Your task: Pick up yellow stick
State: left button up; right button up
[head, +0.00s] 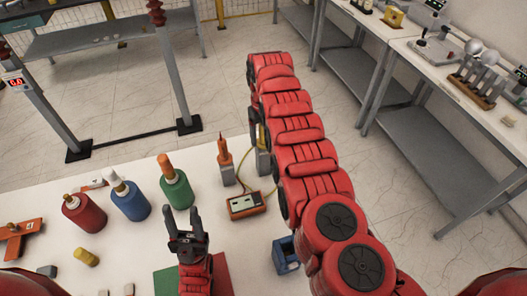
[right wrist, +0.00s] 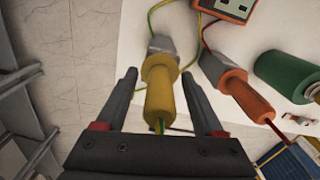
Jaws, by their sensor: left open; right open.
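The yellow stick (right wrist: 160,92) stands between the two spread fingers of my right gripper (right wrist: 159,77) in the right wrist view, with a gap on each side. Its end towards the palm is close to the gripper body. In the head view the yellow stick (head: 262,137) is mostly hidden behind my right arm, and one dark finger of the right gripper shows beside it. A grey block holds the stick's base. My left gripper (head: 184,222) is open and empty above the table, in front of the green bottle.
An orange stick (head: 224,152) stands in its own holder close to the yellow one. An orange meter (head: 244,205) with cables lies nearby. Green (head: 174,183), blue (head: 130,200) and red (head: 84,214) bottles stand to the left. A blue box (head: 285,255) is near the right edge.

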jog(key=shift+f, duration=0.15)
jog(key=c, duration=1)
